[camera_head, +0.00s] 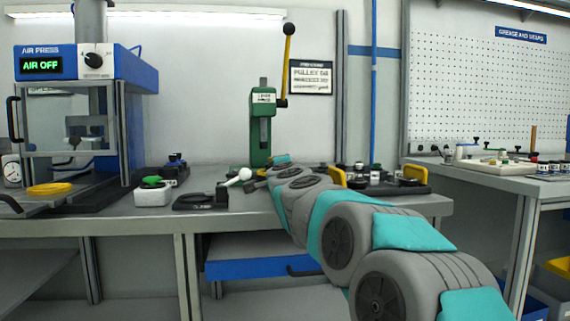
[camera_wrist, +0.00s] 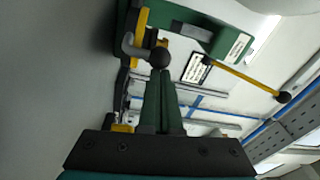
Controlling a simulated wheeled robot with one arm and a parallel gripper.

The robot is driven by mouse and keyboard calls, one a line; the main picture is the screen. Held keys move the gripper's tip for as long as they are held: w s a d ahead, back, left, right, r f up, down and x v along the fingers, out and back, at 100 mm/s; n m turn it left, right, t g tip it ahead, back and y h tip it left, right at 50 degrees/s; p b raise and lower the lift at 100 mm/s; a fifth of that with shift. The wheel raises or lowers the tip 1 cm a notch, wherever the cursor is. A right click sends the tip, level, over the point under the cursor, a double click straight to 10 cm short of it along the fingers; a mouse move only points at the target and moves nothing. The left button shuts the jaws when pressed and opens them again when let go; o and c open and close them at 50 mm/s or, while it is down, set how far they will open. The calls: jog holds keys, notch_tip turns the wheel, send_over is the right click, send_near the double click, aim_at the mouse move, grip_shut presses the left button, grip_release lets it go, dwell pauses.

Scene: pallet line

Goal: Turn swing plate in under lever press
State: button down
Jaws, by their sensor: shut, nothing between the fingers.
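The green lever press (camera_head: 262,128) stands at the back of the bench, with its yellow lever (camera_head: 287,68) raised and topped by a black ball. In the wrist view the press body (camera_wrist: 205,32) fills the upper part. A grey arm (camera_wrist: 131,47) with a dark ball knob (camera_wrist: 159,57) juts out beside a yellow part (camera_wrist: 142,22); it looks like the swing plate's handle, but the plate itself is not clear. My gripper (camera_wrist: 162,74) is shut and empty, its fingertips close to the knob. I cannot tell whether they touch. In the head view my arm hides the press's foot.
An air press (camera_head: 85,62) reading AIR OFF stands at the left. A white box with a green button (camera_head: 153,192) and a black fixture (camera_head: 200,199) with a white ball handle lie left of my arm. Small parts and a yellow handle (camera_head: 414,173) crowd the bench at right.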

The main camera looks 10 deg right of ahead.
jog(key=shift+s+a+r+m+h+p, duration=0.1)
jog(key=shift+s+a+m+h+p, duration=0.25)
jog(key=shift+a+h, duration=0.2)
jog(key=shift+s+a+m+h+p, duration=0.3)
jog(key=shift+s+a+h, duration=0.15)
jog(key=shift+a, duration=0.15)
jog(key=shift+s+a+p, duration=0.4)
jog(key=shift+a+p, duration=0.05)
jog(key=shift+a, duration=0.3)
jog(key=shift+s+a+p, duration=0.35)
jog(key=shift+a+p, duration=0.05)
jog(key=shift+a, duration=0.45)
jog(key=shift+s, duration=0.15)
jog(key=v, duration=0.6)
jog(key=shift+s+a, duration=0.1)
jog(key=shift+s, duration=0.3)
jog(key=shift+s+a, duration=0.1)
jog(key=shift+s, duration=0.35)
jog(key=shift+s, duration=0.1)
